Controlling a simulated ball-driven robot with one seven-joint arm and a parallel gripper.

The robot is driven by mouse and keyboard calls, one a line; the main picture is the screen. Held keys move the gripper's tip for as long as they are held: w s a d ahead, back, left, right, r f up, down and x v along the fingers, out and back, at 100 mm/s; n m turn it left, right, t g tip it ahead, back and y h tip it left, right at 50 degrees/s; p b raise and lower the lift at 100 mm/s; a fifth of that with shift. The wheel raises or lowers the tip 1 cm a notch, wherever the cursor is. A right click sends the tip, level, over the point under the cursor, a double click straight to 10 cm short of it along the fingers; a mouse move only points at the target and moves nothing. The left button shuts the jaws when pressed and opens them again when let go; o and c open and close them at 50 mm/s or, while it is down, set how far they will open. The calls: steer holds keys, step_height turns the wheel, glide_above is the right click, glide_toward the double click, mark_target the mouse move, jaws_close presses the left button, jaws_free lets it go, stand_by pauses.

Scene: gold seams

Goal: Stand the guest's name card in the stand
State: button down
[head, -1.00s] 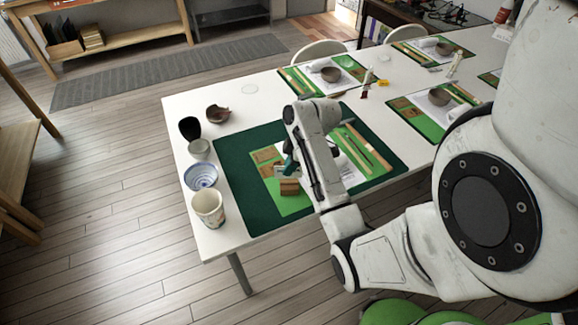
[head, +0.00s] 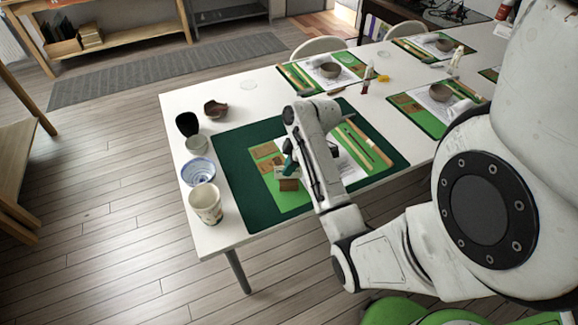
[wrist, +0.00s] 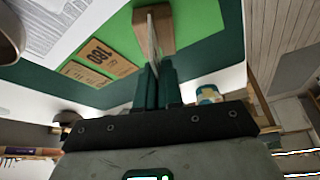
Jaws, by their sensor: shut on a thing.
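My gripper (wrist: 157,88), with dark green fingers, is shut on the name card (wrist: 151,38), a thin pale card seen nearly edge-on in the wrist view. The card stands out beyond the fingertips. The wooden stand (wrist: 168,30) is a small brown block on the bright green sheet, right by the card. I cannot tell whether the card is in its slot or just beside it. In the head view, my gripper (head: 290,164) is low over the green sheet, with the stand (head: 289,185) just below it. My arm hides part of this area.
Brown printed cards (wrist: 115,62) lie beside the stand on the green sheet. A patterned cup (head: 206,206), a blue-white bowl (head: 197,171) and other pots line the table's left edge. Wooden strips (head: 362,145) lie right of my arm. The dark green mat (head: 232,185) is bare at left.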

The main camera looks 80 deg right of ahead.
steer(key=shift+f+b, duration=0.6)
steer(key=shift+f, duration=0.6)
steer(key=c, duration=1.2)
jaws_free()
steer(key=p+v, duration=0.9)
steer(key=shift+s, duration=0.1)
steer(key=shift+r, duration=0.1)
